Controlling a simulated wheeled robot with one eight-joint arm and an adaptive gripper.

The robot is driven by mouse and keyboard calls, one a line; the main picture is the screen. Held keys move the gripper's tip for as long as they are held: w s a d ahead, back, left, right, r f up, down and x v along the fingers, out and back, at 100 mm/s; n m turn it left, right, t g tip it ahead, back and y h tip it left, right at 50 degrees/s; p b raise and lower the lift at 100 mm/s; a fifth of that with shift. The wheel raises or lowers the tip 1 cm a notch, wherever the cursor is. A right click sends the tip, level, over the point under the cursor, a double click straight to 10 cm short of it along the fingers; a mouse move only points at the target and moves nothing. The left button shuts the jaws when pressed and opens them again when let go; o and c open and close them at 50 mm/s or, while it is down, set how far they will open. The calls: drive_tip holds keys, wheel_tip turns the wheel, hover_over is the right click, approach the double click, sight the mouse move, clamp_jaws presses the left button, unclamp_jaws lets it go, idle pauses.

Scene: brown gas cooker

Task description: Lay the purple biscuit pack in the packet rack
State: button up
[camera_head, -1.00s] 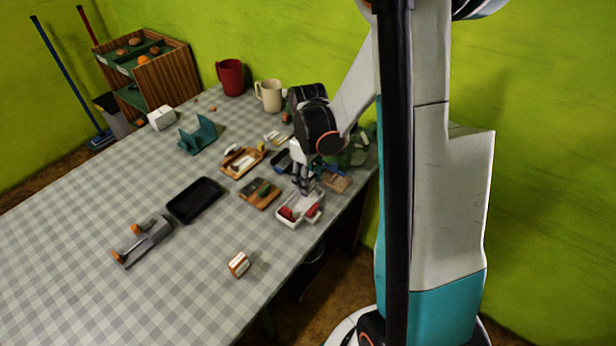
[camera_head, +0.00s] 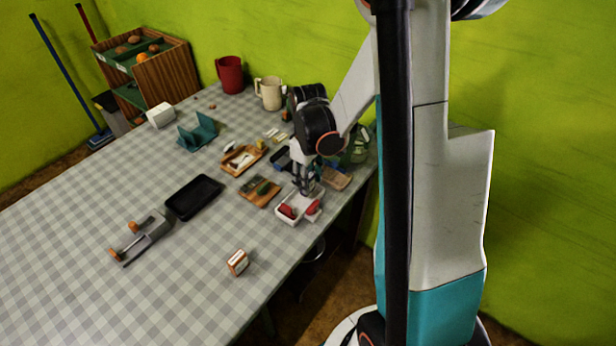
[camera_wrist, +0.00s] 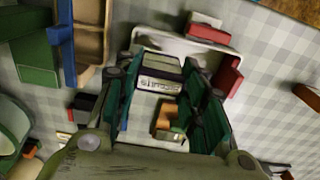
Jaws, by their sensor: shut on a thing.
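My gripper (camera_head: 304,190) is low over the back end of a white tray (camera_head: 287,220) at the table's right edge. In the wrist view my gripper (camera_wrist: 162,100) has its fingers on either side of a dark pack with a pale printed label (camera_wrist: 160,80). It is shut on this pack, which I take for the purple biscuit pack; its colour looks nearly black here. The fingers hide the pack in the head view. A teal stand with upright walls (camera_head: 198,134), possibly the packet rack, is at the back left of the table, well away from my gripper.
Red packs (camera_head: 287,211) lie in the white tray. Wooden trays (camera_head: 260,192) and a black tray (camera_head: 194,197) lie to its left. Mugs (camera_head: 230,76) stand behind. The left tabletop is clear.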

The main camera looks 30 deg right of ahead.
drive_tip(key=shift+f+b, duration=0.85)
drive_tip(key=shift+f, duration=0.4)
drive_tip(key=shift+r, duration=0.1)
drive_tip(key=o, duration=0.8)
drive_tip(key=shift+r, duration=0.15)
drive_tip(key=shift+r+p, duration=1.1)
drive_tip(key=shift+r, duration=0.25)
drive_tip(key=o, duration=0.6)
drive_tip(key=shift+c, duration=0.2)
